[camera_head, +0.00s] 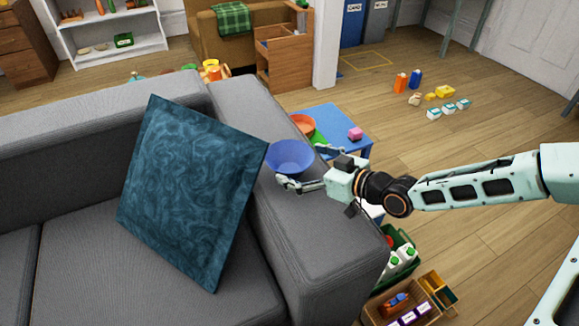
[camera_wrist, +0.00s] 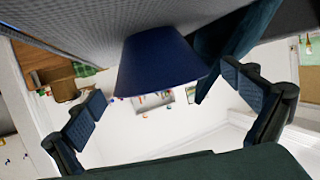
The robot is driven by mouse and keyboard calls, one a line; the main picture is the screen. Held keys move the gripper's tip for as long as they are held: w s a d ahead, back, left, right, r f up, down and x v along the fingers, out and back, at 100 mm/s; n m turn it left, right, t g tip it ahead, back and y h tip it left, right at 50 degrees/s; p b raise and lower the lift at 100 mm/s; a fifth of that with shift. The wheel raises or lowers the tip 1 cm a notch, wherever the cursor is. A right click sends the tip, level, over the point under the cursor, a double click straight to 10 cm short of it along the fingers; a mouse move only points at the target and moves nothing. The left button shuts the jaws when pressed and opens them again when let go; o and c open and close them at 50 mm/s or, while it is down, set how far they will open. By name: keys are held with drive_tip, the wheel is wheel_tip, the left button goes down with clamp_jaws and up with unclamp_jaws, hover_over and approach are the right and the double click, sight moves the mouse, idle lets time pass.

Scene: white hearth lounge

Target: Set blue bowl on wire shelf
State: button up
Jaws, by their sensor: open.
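A blue bowl (camera_head: 290,156) sits upright on the grey sofa's armrest (camera_head: 262,120). It also shows in the wrist view as a dark blue shape (camera_wrist: 155,62) against the grey fabric. My gripper (camera_head: 303,167) reaches in from the right, its fingers spread by the bowl's right and near sides. In the wrist view my gripper (camera_wrist: 163,90) is open, with the bowl ahead between the two fingers; I cannot tell whether either touches it. I cannot clearly pick out a wire shelf; a white shelf unit (camera_head: 108,48) stands at the back left.
A dark teal cushion (camera_head: 190,190) leans on the sofa left of the bowl. A green crate (camera_head: 408,262) and wooden box (camera_head: 415,312) stand below. Toys lie on the right floor.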

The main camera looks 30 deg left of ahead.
sight(277, 154)
drive_tip(key=b+x, duration=0.1)
drive_tip(key=x, duration=0.3)
drive_tip(key=shift+w, duration=0.1)
drive_tip(key=shift+c, duration=0.4)
drive_tip(key=c, duration=1.3)
drive_tip(key=shift+r, duration=0.15)
